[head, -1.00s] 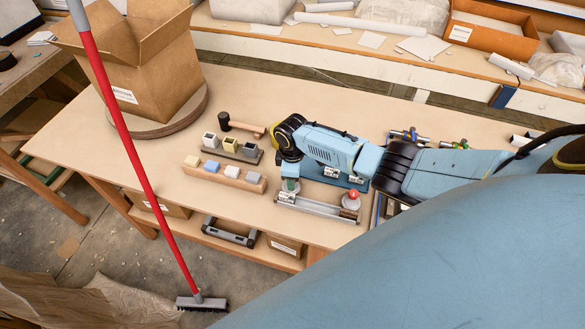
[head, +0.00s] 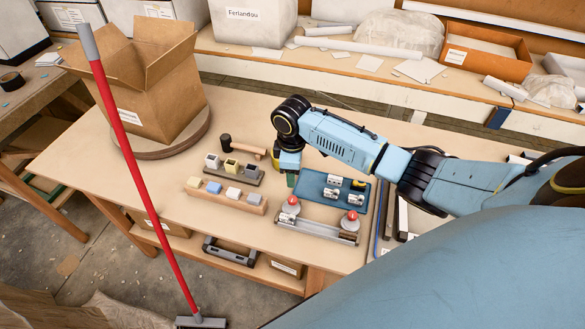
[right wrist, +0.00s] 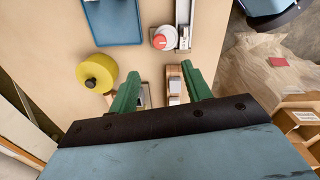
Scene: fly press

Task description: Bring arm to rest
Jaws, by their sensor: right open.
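My right arm reaches in from the right in the head view. Its right gripper (head: 291,179) hangs over the table, just behind the left end of a metal fixture (head: 322,233) with two red-topped knobs (head: 292,203). In the right wrist view the green fingers of the right gripper (right wrist: 162,70) are spread, with nothing between them. Beyond and below them are the wooden block (right wrist: 174,84) and one red-topped knob (right wrist: 160,42). My left gripper is not in view.
A blue tray (head: 313,186) with small metal parts lies right of the gripper. A wooden block (head: 250,203) with several coloured pieces, a dark rack (head: 243,176) and a mallet (head: 248,149) lie left. A cardboard box (head: 165,100) and red-handled broom (head: 130,150) stand further left.

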